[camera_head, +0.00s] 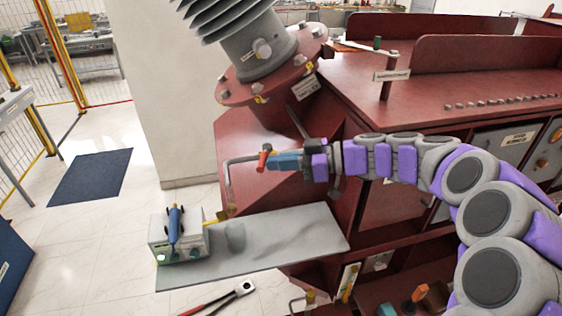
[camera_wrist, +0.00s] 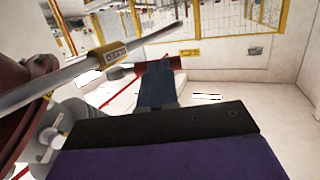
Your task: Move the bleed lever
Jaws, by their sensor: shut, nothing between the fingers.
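A grey bushing (camera_head: 262,45) rises above my gripper. A grey rod with a yellow tag (camera_wrist: 115,54) crosses close in the wrist view. Below lies a grey plate (camera_head: 280,245) with a boxed device (camera_head: 180,240) on it. Open floor (camera_head: 110,220) is at left.

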